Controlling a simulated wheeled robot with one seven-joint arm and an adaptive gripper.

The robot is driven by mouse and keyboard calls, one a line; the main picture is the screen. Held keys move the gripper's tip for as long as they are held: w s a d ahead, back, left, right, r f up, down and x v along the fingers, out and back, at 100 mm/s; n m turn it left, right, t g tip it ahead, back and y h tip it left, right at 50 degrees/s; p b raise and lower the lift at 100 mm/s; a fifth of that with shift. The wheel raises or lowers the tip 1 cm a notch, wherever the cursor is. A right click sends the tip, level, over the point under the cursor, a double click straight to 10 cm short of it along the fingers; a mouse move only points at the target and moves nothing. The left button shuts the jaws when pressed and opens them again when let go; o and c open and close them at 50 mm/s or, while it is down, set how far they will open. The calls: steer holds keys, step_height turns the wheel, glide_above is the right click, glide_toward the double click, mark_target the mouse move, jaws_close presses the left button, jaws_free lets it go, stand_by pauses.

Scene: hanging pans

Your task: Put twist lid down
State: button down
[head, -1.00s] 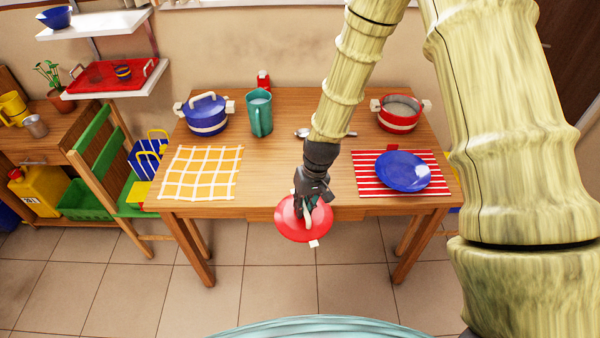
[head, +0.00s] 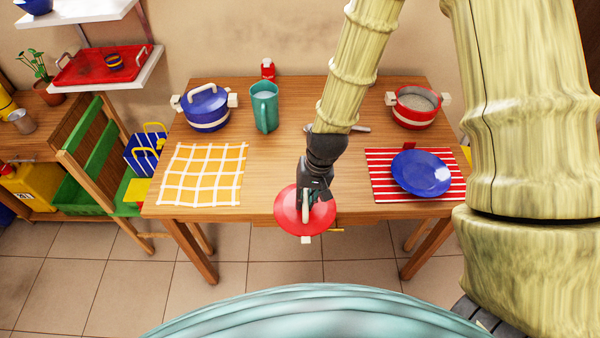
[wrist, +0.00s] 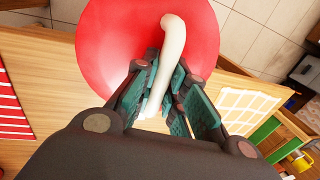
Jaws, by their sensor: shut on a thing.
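The twist lid (head: 289,214) is a red round lid with a pale curved handle (wrist: 173,45). It hangs in my gripper at the front edge of the table (head: 262,150), and in the head view it overlaps that edge. My gripper (head: 312,195) is shut on the lid's handle. In the wrist view my gripper's fingers (wrist: 168,95) lie on both sides of the handle, and the red disc fills the upper middle. The fingers hide part of the handle. A red pot (head: 415,107) without a lid stands at the table's back right.
A blue lidded pot (head: 207,110), a teal mug (head: 264,105) and a small red shaker (head: 268,69) stand at the back. A yellow checked cloth (head: 203,174) lies left; a blue plate (head: 421,173) sits on a striped mat (head: 384,186) right. The table's middle is clear.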

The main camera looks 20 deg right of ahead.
steer(key=w+d+p, duration=0.1)
steer(key=w, duration=0.3)
steer(key=w+d+p, duration=0.1)
steer(key=w+p, duration=0.1)
steer(key=w, duration=0.3)
steer(key=w+d+f+p, duration=0.1)
steer(key=w, duration=0.3)
steer(key=shift+w, duration=0.25)
steer(key=shift+w+f+p, duration=0.15)
steer(key=shift+f+p, duration=0.1)
steer(key=shift+p, duration=0.1)
steer(key=shift+f+p, duration=0.85)
steer(key=shift+f, duration=0.8)
steer(key=shift+f, duration=0.15)
steer(key=c, duration=1.5)
jaws_free()
steer(key=shift+o, duration=0.2)
steer(key=shift+r, duration=0.2)
step_height(320, 180, up, 12)
steer(key=d+b, duration=0.2)
steer(key=b, duration=0.2)
steer(key=shift+s+d+f, duration=0.15)
steer(key=shift+s, duration=0.2)
